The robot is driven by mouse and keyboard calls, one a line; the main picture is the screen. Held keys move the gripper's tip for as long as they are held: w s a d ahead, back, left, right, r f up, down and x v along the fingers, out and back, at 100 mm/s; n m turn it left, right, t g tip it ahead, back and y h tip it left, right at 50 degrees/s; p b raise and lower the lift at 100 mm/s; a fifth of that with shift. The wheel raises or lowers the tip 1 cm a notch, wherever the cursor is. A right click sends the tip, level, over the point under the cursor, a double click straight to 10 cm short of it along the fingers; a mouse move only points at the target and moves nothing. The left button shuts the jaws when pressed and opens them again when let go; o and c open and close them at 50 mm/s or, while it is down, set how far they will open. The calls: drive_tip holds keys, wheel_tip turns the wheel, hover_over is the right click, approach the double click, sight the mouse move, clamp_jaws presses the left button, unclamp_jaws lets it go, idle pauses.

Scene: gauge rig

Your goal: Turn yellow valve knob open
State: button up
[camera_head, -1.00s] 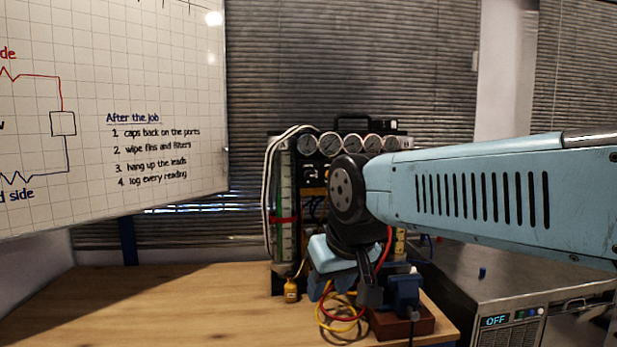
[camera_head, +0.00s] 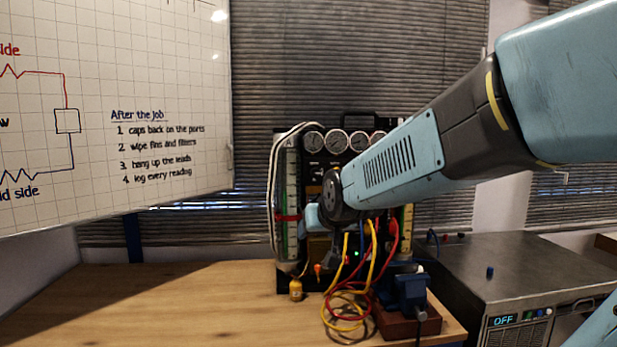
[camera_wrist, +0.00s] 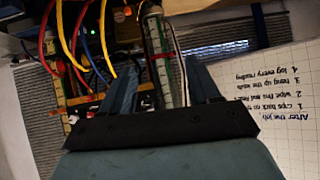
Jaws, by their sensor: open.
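The gauge rig (camera_head: 320,170) stands at the back of the wooden bench, with a row of dials on top. My arm covers much of its front in the head view. My gripper (camera_wrist: 162,82) is open and empty in the wrist view. Its two fingers appear on either side of the glass tube (camera_wrist: 159,50) with the red band; I cannot tell the gap in depth. The same tube shows in the head view (camera_head: 291,190), at the rig's left side.
Yellow and red hoses (camera_head: 345,305) loop down to the bench (camera_head: 190,300). A blue vise (camera_head: 408,290) stands at the bench's right end. A metal unit (camera_head: 480,270) is at the right. The bench's left is clear.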

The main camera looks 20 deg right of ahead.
drive_tip(key=w+d+r+m+t+h, duration=0.1)
drive_tip(key=w+d+t, duration=0.25)
drive_tip(key=w, duration=0.25)
drive_tip(key=w+d+m+t+h, duration=0.1)
drive_tip(key=w+d+t+h, duration=0.1)
drive_tip(key=w+d, duration=0.35)
drive_tip(key=m+t+h, duration=0.2)
drive_tip(key=t+h, duration=0.2)
drive_tip(key=t, duration=0.1)
approach(336, 172)
drive_tip(key=x, duration=0.9)
drive_tip(key=shift+w+d+f, duration=0.25)
drive_tip(key=shift+f, duration=0.05)
drive_tip(key=shift+c, duration=0.4)
drive_tip(key=c, duration=1)
drive_tip(key=shift+o, duration=0.2)
